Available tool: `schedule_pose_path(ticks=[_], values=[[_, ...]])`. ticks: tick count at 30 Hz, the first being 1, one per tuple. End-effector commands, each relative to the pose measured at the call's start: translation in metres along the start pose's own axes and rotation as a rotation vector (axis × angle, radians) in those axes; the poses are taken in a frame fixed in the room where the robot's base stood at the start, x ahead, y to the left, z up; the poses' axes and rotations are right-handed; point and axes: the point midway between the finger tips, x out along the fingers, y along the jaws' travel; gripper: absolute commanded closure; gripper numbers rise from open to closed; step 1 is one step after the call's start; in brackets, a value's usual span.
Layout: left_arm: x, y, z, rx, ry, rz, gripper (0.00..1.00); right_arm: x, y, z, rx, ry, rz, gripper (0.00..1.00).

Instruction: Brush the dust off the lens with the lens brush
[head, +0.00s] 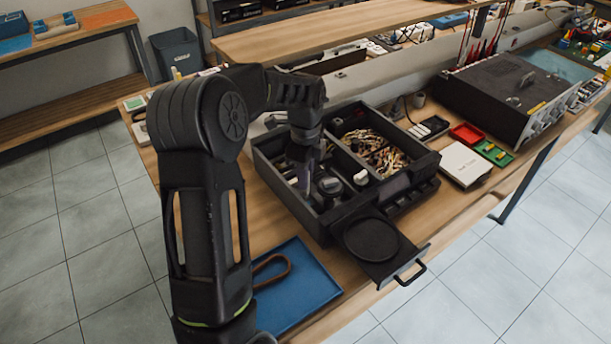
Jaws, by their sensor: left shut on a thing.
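My left gripper (305,183) reaches down into the left compartment of an open black case (262,160) on the wooden bench. It is shut on a slim thing that looks like the lens brush; my fingers and the case hide most of it. Just right of my fingertips a short dark round piece (330,187), which may be the lens, stands in the case. A small white-topped piece (361,178) stands further right. I cannot clearly make out the lens glass or any dust. My right gripper is not in view.
A black tray with a flat round disc (371,240) and a handle juts out at the case's front. A blue mat (300,290) with a brown loop lies front left. A compartment of tangled pieces (375,150), a white box (465,164) and a large black instrument (500,95) are right.

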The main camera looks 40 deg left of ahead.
Motion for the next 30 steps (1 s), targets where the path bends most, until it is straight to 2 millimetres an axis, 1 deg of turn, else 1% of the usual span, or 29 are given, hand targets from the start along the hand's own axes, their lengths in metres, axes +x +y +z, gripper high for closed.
schedule_pose_path(ticks=[5,21,30], values=[[-0.005,0.0,0.0,0.0,0.0,-0.001,1.0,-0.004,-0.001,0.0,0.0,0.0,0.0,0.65],[-0.052,0.0,0.0,0.0,0.0,0.0,1.0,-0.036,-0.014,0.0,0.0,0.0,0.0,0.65],[-0.077,0.0,0.0,0.0,0.0,-0.001,1.0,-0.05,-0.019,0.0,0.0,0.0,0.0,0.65]])
